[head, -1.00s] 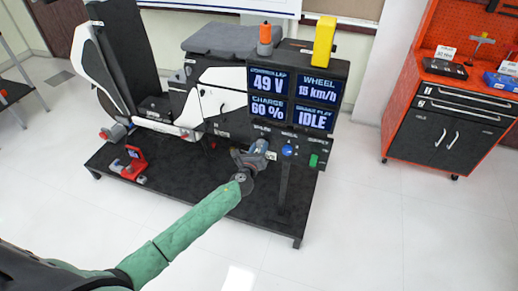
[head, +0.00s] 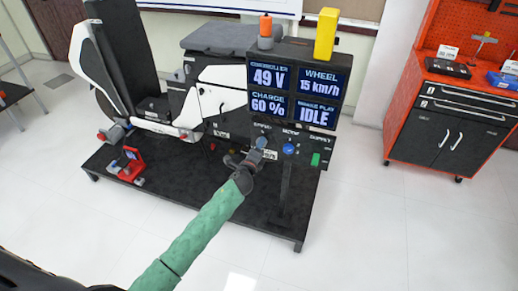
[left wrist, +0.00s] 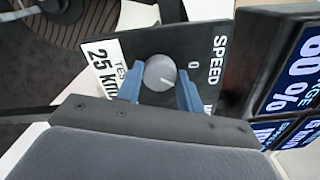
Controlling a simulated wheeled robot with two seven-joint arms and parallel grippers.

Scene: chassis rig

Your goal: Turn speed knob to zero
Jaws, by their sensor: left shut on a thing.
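The speed knob (left wrist: 157,77) is a round grey dial on a dark panel, with "SPEED" and a "0" printed to its right in the left wrist view. A short pale line on the knob points down and right, not at the 0. My left gripper (left wrist: 162,72) has its two blue fingers on either side of the knob, shut on it. In the head view my left gripper (head: 260,145) reaches the left part of the control panel below the screens and hides much of the knob. My right gripper is not in view.
Four-part screens (head: 293,95) above the panel show 49 V, 15 km/h, 60 % and IDLE. A blue knob (head: 288,149) and a green switch (head: 315,159) sit to the right. A red device (head: 132,165) lies on the black platform (head: 200,190). A white label reads 25 km (left wrist: 103,68).

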